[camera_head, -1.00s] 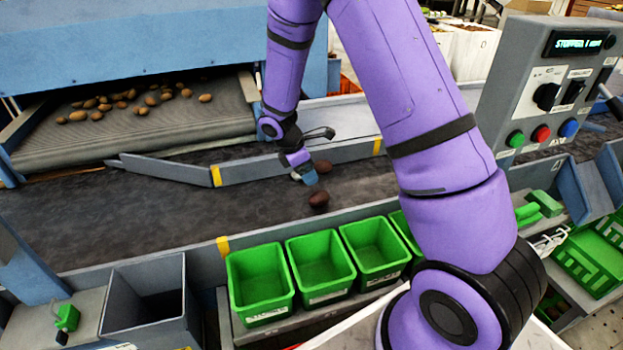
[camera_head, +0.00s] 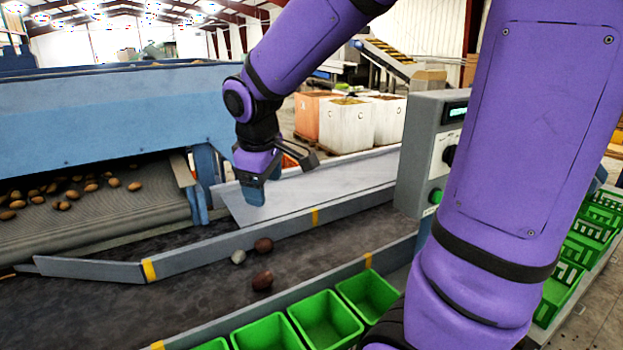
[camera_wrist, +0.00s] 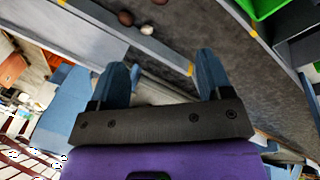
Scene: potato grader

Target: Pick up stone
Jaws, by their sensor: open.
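The stone (camera_head: 238,257) is a small, pale grey, round lump on the dark belt. It lies beside two dark reddish-brown lumps, one (camera_head: 263,245) up and right of it and one (camera_head: 262,280) below right. In the wrist view the pale stone (camera_wrist: 147,30) shows near the top, close to a dark lump (camera_wrist: 126,18). My gripper (camera_head: 256,192) is above the far side rail, up and away from the stone. Its blue fingers (camera_wrist: 163,74) are spread apart in the wrist view with nothing between them.
The dark belt (camera_head: 100,311) runs between low grey rails with yellow marks. Green bins (camera_head: 326,318) line its near side. Potatoes lie on a roller conveyor (camera_head: 95,227) at left. A grey control box (camera_head: 428,150) stands at right, near my arm.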

